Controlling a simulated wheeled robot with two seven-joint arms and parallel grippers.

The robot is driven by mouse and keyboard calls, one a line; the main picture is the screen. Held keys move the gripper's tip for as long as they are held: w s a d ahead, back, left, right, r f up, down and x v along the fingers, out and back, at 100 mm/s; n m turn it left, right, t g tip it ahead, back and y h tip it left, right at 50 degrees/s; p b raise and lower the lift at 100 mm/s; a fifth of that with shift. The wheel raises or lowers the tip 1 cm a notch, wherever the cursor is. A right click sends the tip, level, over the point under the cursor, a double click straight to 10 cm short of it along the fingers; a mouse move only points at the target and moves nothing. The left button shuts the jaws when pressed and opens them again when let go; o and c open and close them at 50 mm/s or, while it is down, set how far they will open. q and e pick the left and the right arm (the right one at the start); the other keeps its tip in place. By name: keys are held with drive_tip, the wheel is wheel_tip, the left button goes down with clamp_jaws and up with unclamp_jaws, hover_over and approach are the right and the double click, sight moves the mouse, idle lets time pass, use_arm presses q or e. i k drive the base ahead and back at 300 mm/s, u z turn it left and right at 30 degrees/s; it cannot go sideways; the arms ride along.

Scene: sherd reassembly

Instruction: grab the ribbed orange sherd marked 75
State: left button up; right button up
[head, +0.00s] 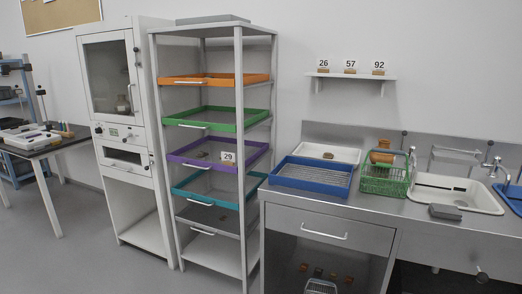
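No sherd with a readable 75 shows in the head view. Several small orange and dark pieces (303,267) lie in the open space under the counter, also too small to read. The purple tray (185,158) in the rack holds a card reading 29 (228,156) and small pieces that I cannot make out. Neither of my grippers is in view.
The rack (240,100) also holds orange (252,79), green (196,124) and teal (226,203) trays. A blue tray (312,183) and a sink (455,205) are on the counter. Cards 26, 57 and 92 stand on a wall shelf (350,76). Grey floor is clear at lower left.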

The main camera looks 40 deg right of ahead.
sight(327, 155)
drive_tip(key=i, duration=1.2)
drive_tip(key=z, duration=0.45)
